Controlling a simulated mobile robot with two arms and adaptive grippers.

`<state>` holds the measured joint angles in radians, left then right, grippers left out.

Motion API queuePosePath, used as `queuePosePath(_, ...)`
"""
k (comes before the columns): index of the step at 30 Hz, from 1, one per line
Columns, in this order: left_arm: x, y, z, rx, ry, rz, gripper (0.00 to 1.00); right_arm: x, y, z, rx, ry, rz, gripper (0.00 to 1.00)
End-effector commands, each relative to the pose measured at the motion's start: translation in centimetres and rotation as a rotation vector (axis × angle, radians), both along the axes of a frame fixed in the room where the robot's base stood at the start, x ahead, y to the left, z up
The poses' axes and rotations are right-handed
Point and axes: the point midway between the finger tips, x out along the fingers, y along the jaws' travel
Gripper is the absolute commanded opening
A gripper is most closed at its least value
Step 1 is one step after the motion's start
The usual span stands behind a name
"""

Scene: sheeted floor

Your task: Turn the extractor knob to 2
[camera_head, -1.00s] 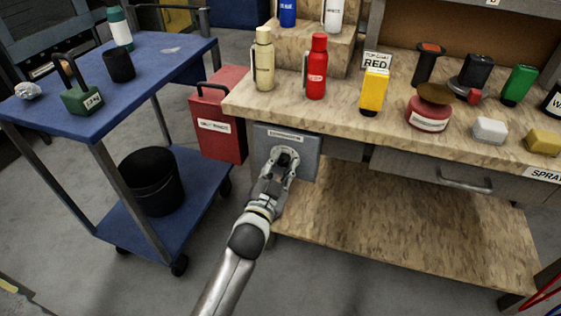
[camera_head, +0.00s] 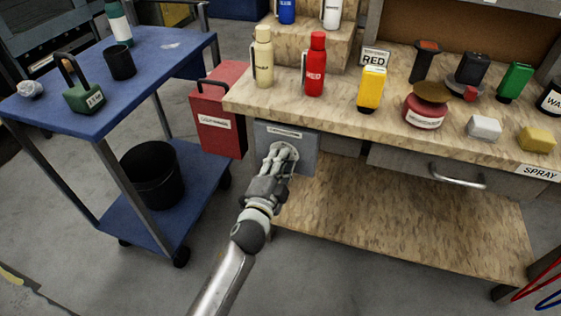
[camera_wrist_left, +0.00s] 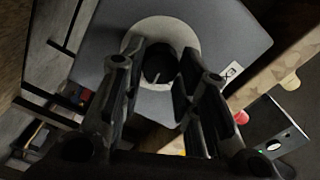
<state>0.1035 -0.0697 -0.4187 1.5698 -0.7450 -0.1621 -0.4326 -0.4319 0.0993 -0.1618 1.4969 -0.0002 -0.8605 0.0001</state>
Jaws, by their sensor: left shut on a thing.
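The extractor panel (camera_head: 306,158) is a grey box with a white label (camera_head: 284,134) on the front of the workbench, under its top. In the left wrist view the panel (camera_wrist_left: 100,50) fills the upper middle, with a pale round dial plate (camera_wrist_left: 137,40) and a dark round knob (camera_wrist_left: 160,64) on it. My left gripper (camera_head: 284,152) is in front of the panel, its fingers shut on the knob. In the left wrist view the gripper (camera_wrist_left: 158,85) has a finger on each side of the knob. In the head view the gripper hides the knob. The knob's setting cannot be read. My right gripper is not in view.
A red bin (camera_head: 219,122) stands just left of the panel. A blue cart (camera_head: 120,100) is further left. Above, several bottles and spray items stand on the workbench top (camera_head: 335,112). A drawer handle (camera_head: 457,182) sticks out to the right. The lower shelf (camera_head: 400,225) is bare.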

Motion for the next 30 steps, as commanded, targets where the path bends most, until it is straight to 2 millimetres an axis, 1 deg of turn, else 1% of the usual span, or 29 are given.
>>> queuePosePath(16,0.00,-0.05,0.00,0.023,-0.008,-0.001,0.06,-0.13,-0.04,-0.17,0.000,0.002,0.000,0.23)
queuePosePath(17,0.00,-0.05,0.00,0.023,-0.008,-0.001,0.33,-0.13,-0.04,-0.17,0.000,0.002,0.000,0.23)
queuePosePath(21,0.00,-0.05,0.00,0.022,-0.007,-0.001,0.51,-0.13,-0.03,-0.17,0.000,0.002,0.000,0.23)
queuePosePath(30,-0.04,-0.02,-0.01,0.022,-0.007,0.000,0.51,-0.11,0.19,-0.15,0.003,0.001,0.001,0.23)
